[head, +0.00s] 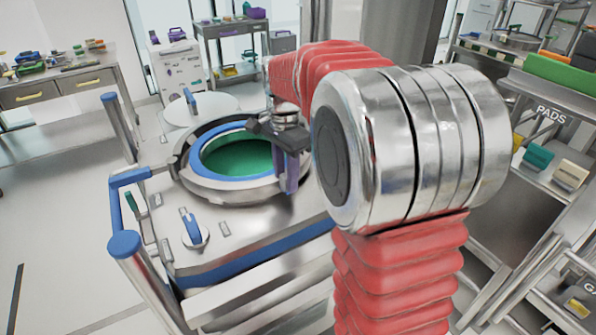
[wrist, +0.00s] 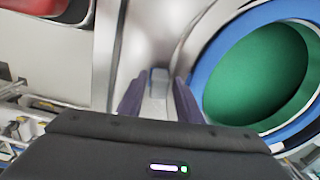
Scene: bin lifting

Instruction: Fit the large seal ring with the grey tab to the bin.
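The bin (head: 268,192) has a round metal mouth with a green inside, set in a metal-topped bench. A blue ring (head: 200,165) lines the mouth, and it shows at the right of the wrist view (wrist: 204,72). I cannot tell whether it is the large seal ring. My gripper (head: 288,187), with purple fingers, points down beside the right side of the bin's mouth. In the wrist view the fingers (wrist: 158,98) stand apart, with a narrow grey piece (wrist: 159,76) showing between them. I cannot tell whether this is the grey tab or whether the fingers touch it.
A blue-handled fitting (head: 193,230) stands on the bench front. Posts and a blue handle (head: 122,243) rise at the left. A pale round lid (head: 200,110) lies behind the bin. A shelf marked PADS (head: 550,112) stands at right. My red-sleeved arm hides much of the centre right.

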